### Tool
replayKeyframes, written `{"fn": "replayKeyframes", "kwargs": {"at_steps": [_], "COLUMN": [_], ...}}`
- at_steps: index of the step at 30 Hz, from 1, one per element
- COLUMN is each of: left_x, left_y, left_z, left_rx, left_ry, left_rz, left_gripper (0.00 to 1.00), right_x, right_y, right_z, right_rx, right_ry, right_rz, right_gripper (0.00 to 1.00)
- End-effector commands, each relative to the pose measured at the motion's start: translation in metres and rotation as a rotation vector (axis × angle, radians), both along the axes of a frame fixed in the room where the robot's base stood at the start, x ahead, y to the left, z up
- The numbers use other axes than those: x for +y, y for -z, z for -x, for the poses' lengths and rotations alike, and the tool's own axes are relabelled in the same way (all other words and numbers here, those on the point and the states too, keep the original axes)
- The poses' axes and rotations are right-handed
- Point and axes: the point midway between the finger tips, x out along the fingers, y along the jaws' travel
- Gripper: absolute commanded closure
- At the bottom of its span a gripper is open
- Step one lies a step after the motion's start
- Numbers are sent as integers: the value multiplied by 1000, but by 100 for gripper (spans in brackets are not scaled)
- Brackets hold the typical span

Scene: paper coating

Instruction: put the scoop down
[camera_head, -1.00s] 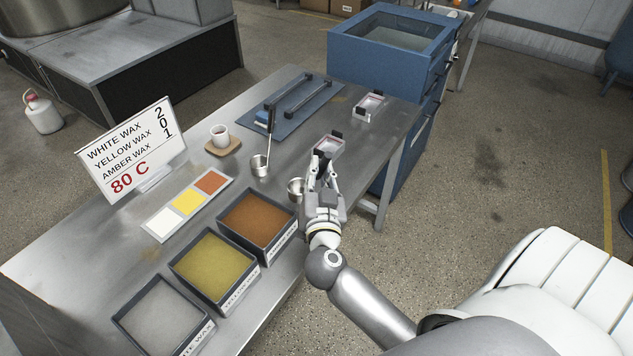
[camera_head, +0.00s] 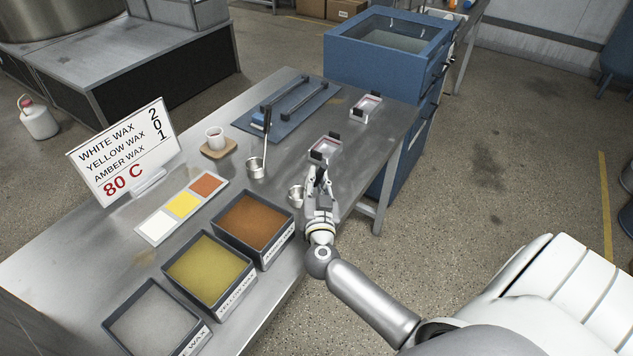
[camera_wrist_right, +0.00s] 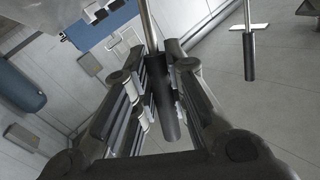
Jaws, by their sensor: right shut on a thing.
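The held scoop has a small metal cup (camera_head: 296,195), which shows just left of my right gripper (camera_head: 319,175) in the head view. The gripper hides most of its handle there. In the right wrist view the fingers of my right gripper (camera_wrist_right: 158,95) are closed around the scoop's black handle (camera_wrist_right: 166,112). The cup is low over or on the steel table (camera_head: 350,190); I cannot tell whether it touches. A second metal scoop (camera_head: 257,168) stands to the left, its dark handle pointing up; that handle (camera_wrist_right: 249,58) also shows in the wrist view. My left gripper is not in view.
Amber (camera_head: 252,222), yellow (camera_head: 209,270) and white (camera_head: 153,320) wax trays line the near table edge. A small framed tray (camera_head: 326,148) sits just beyond my gripper, another (camera_head: 367,107) farther back. A cup (camera_head: 214,138) on a coaster and a sign (camera_head: 125,152) stand left.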

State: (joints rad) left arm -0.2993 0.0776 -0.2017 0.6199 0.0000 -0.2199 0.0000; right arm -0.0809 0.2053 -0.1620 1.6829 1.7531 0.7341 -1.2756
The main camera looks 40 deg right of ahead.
Motion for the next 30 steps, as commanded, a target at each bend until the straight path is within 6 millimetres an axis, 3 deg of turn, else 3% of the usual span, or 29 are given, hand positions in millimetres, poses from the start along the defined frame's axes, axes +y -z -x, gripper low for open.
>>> {"fn": "replayKeyframes", "kwargs": {"at_steps": [6, 7, 11, 23, 30], "left_x": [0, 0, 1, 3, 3], "left_y": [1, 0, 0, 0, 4], "left_z": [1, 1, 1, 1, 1], "left_rx": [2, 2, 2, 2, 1], "left_ry": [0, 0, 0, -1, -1], "left_rz": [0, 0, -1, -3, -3], "left_gripper": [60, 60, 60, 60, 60], "right_x": [0, 0, 0, 1, 23], "right_y": [3, 3, 3, -1, 3], "right_z": [0, 0, 0, 1, 36], "right_rx": [0, 1, 1, -1, 3], "right_ry": [0, 0, 0, -1, -2], "right_rz": [0, -1, -1, -1, -3], "right_gripper": [100, 82, 65, 64, 64]}}
